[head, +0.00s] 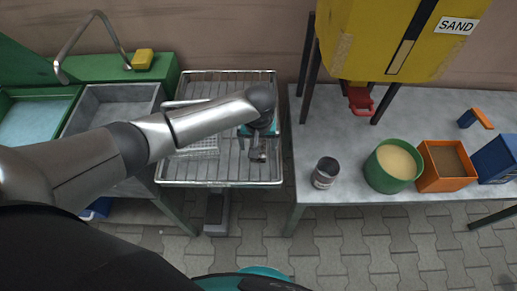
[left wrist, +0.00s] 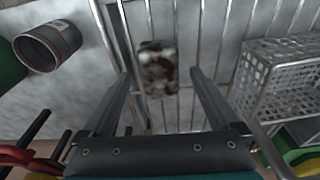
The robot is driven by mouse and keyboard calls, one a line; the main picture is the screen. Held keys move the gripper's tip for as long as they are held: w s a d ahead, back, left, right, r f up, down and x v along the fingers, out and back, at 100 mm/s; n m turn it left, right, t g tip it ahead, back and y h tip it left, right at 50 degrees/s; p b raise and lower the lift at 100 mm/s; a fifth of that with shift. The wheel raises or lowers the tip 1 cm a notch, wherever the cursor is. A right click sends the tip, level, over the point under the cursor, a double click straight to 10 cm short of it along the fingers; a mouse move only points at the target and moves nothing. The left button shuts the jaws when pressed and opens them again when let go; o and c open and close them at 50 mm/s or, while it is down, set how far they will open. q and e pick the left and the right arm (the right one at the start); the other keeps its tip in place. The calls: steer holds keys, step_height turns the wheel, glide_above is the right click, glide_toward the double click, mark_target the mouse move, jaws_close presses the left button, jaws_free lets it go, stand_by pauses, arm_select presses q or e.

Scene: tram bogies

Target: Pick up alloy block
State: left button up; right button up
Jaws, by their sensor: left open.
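The alloy block (left wrist: 158,66) is a small mottled grey and dark-brown block on the bars of a wire rack (left wrist: 178,115). In the left wrist view it lies between and just beyond the fingertips of my left gripper (left wrist: 160,74). That gripper is open, with a finger on either side of the block's line and nothing held. In the head view my left gripper (head: 257,147) points down over the right part of the wire rack (head: 230,174), and the block is hard to make out beneath it. My right gripper is not in view.
A wire basket (left wrist: 280,75) stands beside the gripper on the rack. A grey can (head: 325,173), a green tub (head: 390,166) and an orange box (head: 446,165) stand on the right table. A yellow sand hopper (head: 385,40) rises behind. Sinks (head: 108,108) are at left.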

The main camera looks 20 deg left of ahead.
arm_select(q)
steer(key=c, duration=1.5)
jaws_close()
steer(key=shift+r, duration=0.1)
